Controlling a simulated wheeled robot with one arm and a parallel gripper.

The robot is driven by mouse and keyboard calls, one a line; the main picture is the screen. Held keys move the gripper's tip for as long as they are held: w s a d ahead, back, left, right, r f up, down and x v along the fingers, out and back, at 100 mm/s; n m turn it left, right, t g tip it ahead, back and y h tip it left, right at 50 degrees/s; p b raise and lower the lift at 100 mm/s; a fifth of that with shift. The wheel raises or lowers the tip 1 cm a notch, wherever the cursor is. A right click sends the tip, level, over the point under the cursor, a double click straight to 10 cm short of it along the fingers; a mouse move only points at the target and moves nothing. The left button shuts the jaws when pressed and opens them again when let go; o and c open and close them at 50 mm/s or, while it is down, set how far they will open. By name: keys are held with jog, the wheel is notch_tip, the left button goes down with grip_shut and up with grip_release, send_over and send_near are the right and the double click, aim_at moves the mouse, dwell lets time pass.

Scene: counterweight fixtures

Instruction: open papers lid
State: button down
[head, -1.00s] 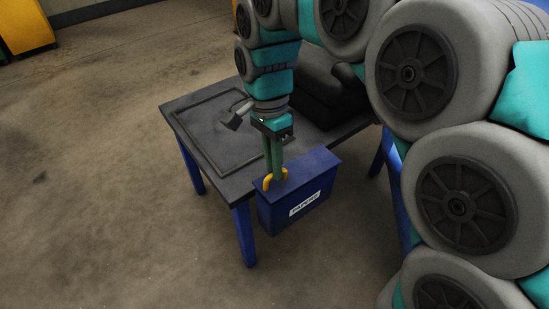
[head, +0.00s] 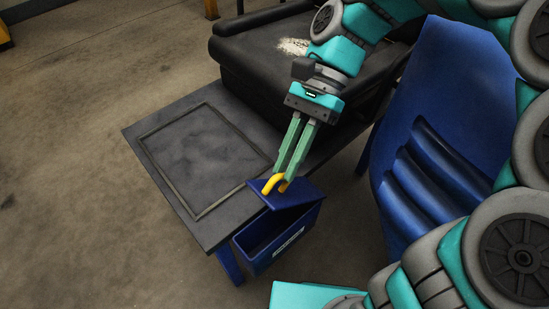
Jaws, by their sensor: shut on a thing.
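The blue papers box (head: 262,262) hangs at the front edge of the dark table, with its white label partly in view. Its blue lid (head: 301,198) is raised and tilted, and the dark inside of the box shows below it. My gripper (head: 278,182) is above the lid, its green fingers shut on the yellow handle (head: 268,184). The handle is at the lid's left end. The lid's right part still meets the box.
The dark table (head: 150,134) has a framed flat panel and a bare top. A black padded seat (head: 275,62) stands behind it. A blue moulded chair (head: 435,130) is at the right, close to my arm. Open floor lies at the left.

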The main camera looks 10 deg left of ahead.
jog(key=shift+w+d+r+g, duration=0.15)
jog(key=shift+w+d+g, duration=0.15)
jog(key=c, duration=0.9)
grip_release()
jog(key=s+d+r, duration=0.1)
jog(key=s+d, duration=0.1)
jog(key=s, duration=0.2)
jog(key=s+d+r, duration=0.2)
jog(key=s+d, duration=0.1)
jog(key=s, duration=0.2)
jog(key=s+d+r+p, duration=0.1)
jog(key=s+d+r, duration=0.1)
jog(key=s+d, duration=0.1)
jog(key=shift+s, duration=0.9)
